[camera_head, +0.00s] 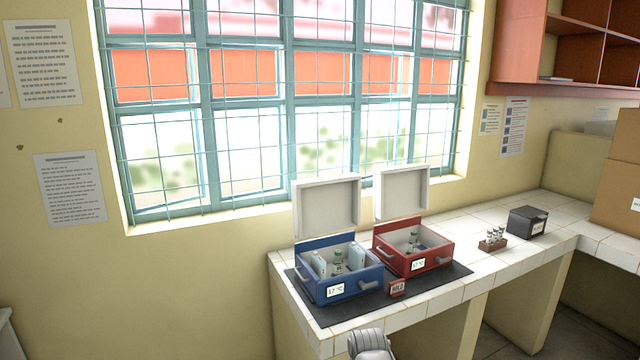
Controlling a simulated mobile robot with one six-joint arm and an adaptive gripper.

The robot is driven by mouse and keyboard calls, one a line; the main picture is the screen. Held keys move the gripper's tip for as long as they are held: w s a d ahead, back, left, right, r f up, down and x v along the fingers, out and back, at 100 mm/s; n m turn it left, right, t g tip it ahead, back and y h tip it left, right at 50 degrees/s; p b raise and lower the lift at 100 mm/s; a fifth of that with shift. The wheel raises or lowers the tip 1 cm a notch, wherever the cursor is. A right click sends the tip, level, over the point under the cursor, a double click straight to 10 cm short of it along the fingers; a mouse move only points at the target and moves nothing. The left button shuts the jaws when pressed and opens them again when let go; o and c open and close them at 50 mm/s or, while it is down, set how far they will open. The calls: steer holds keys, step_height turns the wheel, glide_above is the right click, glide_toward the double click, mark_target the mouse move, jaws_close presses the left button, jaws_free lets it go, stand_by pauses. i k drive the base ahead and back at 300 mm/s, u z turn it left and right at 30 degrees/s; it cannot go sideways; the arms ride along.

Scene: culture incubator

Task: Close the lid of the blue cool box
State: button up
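The blue cool box (362,289) stands on a dark mat at the left end of the tiled counter. Its white-lined lid (328,207) is open and stands upright at the back. Inside are bottles and pale blue-white packs (357,254). A label reading about 17 °C and a grey handle or latch are on its front. My gripper's fingers do not show; only a grey rounded part, likely of my arm, is at the bottom edge, in front of the counter.
A red cool box (437,264), lid also open, stands close on the right. A small red sign block (397,287) stands on the mat (330,314) in front. Farther right are a vial rack (492,244) and a dark box (527,222). A barred window is behind.

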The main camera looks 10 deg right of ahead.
mark_target(331, 203)
steer(key=u, duration=0.05)
steer(key=i, duration=1)
steer(key=z, duration=0.05)
